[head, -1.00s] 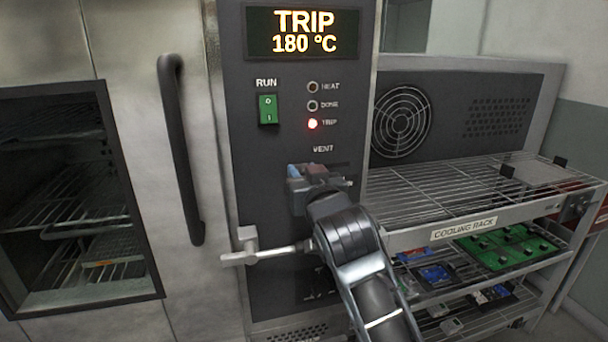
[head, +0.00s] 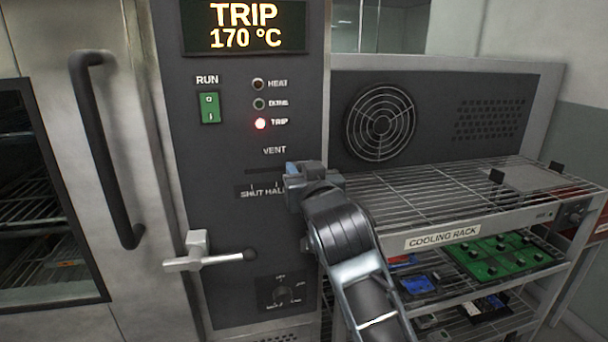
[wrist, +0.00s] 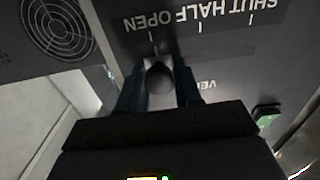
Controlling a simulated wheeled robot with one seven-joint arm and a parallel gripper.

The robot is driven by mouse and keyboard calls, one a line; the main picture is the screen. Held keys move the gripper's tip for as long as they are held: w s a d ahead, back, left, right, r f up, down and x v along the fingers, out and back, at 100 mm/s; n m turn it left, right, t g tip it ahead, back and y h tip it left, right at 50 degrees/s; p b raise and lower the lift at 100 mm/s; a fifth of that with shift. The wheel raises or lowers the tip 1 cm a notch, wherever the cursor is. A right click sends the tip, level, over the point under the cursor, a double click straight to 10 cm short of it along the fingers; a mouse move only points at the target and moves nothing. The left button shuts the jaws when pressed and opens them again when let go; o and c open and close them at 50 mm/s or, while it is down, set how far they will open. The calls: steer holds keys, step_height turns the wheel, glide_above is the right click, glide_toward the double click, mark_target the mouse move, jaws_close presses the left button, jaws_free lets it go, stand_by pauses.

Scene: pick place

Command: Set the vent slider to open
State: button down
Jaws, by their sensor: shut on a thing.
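The vent slider's slot and scale (head: 262,172) are on the dark control panel, under the word VENT. In the head view the SHUT mark and part of HALF show, while my gripper (head: 292,174) hides the right end. In the wrist view the scale (wrist: 200,25) appears upside down, with SHUT, HALF and OPEN readable. My gripper (wrist: 158,80) is shut on the rounded slider knob (wrist: 158,74), which sits close to the OPEN tick. The head view does not show the knob clearly.
A lever handle (head: 205,260) sticks out below left of my gripper, and a dial (head: 281,294) is below. The cooling rack (head: 443,238) stands close on the right.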

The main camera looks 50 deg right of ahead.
steer(key=shift+s+d+f, duration=0.1)
steer(key=shift+s+d, duration=0.1)
steer(key=shift+d, duration=0.15)
steer(key=c, duration=0.9)
jaws_free()
steer(key=shift+d, duration=0.1)
steer(key=shift+o, duration=0.2)
steer(key=shift+s+a, duration=0.25)
steer(key=shift+a, duration=0.05)
steer(key=b+v, duration=0.2)
steer(key=v, duration=0.5)
steer(key=shift+s, duration=0.1)
